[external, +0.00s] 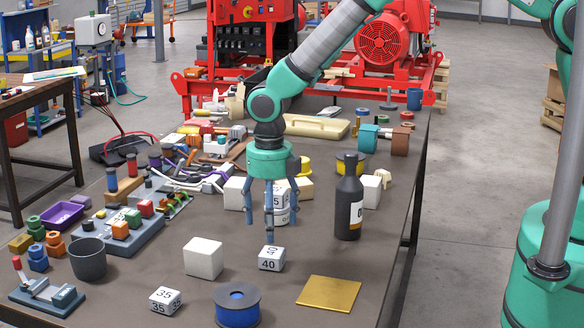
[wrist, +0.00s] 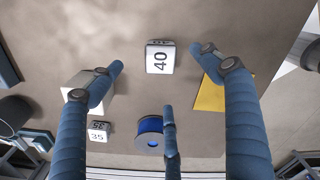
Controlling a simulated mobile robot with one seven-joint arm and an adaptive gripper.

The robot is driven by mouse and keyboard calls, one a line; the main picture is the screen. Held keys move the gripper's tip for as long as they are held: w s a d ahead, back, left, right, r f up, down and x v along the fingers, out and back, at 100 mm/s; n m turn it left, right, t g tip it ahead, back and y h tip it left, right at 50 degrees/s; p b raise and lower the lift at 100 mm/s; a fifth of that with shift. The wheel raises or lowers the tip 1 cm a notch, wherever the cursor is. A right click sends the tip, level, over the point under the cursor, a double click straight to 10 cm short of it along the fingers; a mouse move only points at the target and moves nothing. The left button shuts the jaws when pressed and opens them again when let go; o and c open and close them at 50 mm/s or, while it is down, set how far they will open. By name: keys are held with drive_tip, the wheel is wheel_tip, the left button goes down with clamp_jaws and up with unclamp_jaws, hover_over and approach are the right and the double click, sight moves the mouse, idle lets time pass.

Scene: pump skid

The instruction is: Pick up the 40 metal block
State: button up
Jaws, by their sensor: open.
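The 40 metal block (external: 271,259) is a small white-silver cube with "40" printed on its faces, resting on the brown table. In the wrist view the block (wrist: 160,57) lies near the top middle, beyond and between the spread fingers. My gripper (external: 268,222) is above the table, pointing down, its fingers just above and behind the block in the external view. In the wrist view my gripper (wrist: 160,75) has its blue fingers wide apart and holds nothing. The block is not touched, as far as I can see.
A block marked 35 (external: 165,300), a white cube (external: 204,258), a blue spool (external: 237,305) and a gold plate (external: 329,293) lie around it. A dark bottle (external: 348,197) stands to the right.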

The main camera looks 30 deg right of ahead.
sight(272, 251)
drive_tip(key=shift+f, duration=1.25)
drive_tip(key=shift+f+b, duration=0.55)
drive_tip(key=shift+f, duration=2)
drive_tip(key=c, duration=1.7)
